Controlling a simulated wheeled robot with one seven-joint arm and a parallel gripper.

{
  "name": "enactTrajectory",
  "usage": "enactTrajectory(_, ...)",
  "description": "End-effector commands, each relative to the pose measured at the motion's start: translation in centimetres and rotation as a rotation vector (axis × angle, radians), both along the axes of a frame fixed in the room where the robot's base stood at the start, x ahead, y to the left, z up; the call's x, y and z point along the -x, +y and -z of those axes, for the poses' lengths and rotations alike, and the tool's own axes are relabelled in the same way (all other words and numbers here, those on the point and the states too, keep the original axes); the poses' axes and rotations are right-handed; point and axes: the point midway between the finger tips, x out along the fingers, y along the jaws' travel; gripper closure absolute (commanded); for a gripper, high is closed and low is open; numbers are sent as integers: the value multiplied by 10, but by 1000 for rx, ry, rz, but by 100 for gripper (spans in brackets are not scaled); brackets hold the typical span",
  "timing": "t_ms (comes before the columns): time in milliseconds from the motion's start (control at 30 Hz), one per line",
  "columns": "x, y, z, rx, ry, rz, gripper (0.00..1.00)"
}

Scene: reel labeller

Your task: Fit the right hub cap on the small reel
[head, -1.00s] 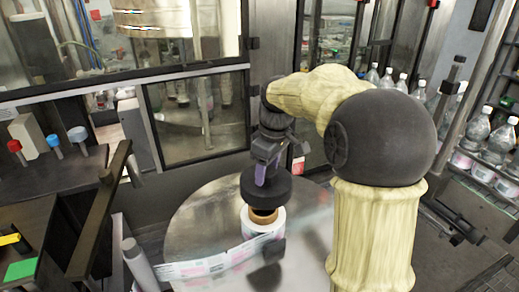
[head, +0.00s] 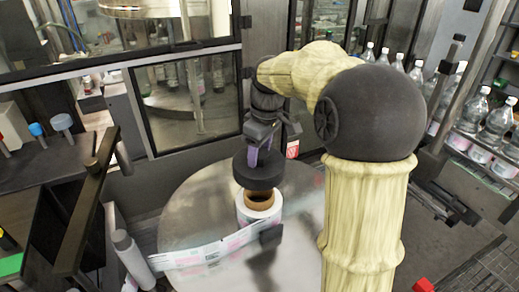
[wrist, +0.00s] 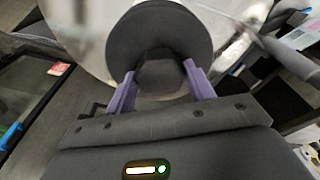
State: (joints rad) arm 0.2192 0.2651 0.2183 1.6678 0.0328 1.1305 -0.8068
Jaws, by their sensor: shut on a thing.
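My gripper (head: 257,153) is shut on a black round hub cap (head: 258,175), above the round metal table. In the wrist view, its purple fingers (wrist: 160,82) stand on both sides of the cap's knob, with the cap's wide disc (wrist: 160,28) beyond. The small reel (head: 260,212) stands upright on the table, white with printed labels and a brown core open at the top. The cap is above the reel and appears slightly behind its core. It looks apart from the reel. In the wrist view the cap hides whatever lies beneath it.
A label strip (head: 205,252) runs left from the reel across the metal table (head: 190,215). A dark slanted bar (head: 85,205) and a grey cylinder (head: 130,255) are at the left. Clear bottles (head: 497,120) stand on racks at the right.

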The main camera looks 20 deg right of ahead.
Motion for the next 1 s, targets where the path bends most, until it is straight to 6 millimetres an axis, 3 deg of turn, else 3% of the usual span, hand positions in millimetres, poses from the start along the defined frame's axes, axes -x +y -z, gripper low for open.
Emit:
enactTrajectory(300,0,-1,24,0,-1,1,79)
enactTrajectory(1000,0,2,32,0,0,-3,79)
